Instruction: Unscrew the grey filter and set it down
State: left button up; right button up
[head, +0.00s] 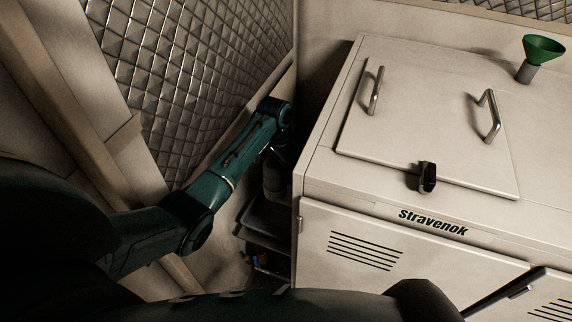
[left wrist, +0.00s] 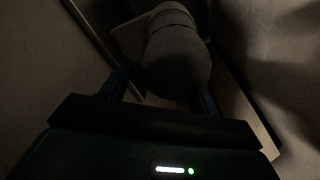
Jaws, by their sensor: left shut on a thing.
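The grey filter (left wrist: 175,62), a rounded cylinder, fills the upper middle of the dark left wrist view. My left gripper (left wrist: 163,86) is shut on it, with a blue finger on each side of its near end. The far end of the filter is too dim to tell whether it is still attached. In the head view my left arm reaches down into the gap left of the white chiller cabinet, and the gripper's fingers are hidden in shadow there. My right gripper does not show clearly in either view.
The white cabinet (head: 330,185) with a handled lid (head: 420,110) stands to the right. A green funnel (head: 544,48) is on its top. A dark tray (head: 264,222) sits low in the narrow gap. A quilted metal wall (head: 190,80) bounds the left side.

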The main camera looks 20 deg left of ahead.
aim_at(269, 155)
pick_arm(q)
jog(key=shift+a+r, duration=0.15)
jog(key=shift+r, duration=0.2)
jog(key=shift+w+a+f+n, duration=0.1)
jog(key=shift+a+n, duration=0.05)
jog(key=shift+n, duration=0.45)
jog(key=shift+w+a+f+n, duration=0.1)
jog(key=shift+a+n, duration=0.05)
jog(key=shift+n, duration=0.45)
jog(key=shift+c, duration=1.3)
jog(key=n, duration=0.1)
jog(key=a+n, duration=0.1)
jog(key=n, duration=0.1)
jog(key=shift+a+f, duration=0.15)
jog(key=n, duration=0.2)
jog(key=a+n+y, duration=0.1)
jog(key=n, duration=0.2)
jog(key=shift+s+n, duration=0.15)
jog(key=shift+n, duration=0.15)
jog(key=n, duration=0.2)
jog(key=a+n, duration=0.1)
jog(key=shift+s+a+n+y, duration=0.1)
jog(key=shift+n+y, duration=0.2)
jog(key=shift+n, duration=0.1)
jog(key=o, duration=0.9)
jog(key=shift+o, duration=1.3)
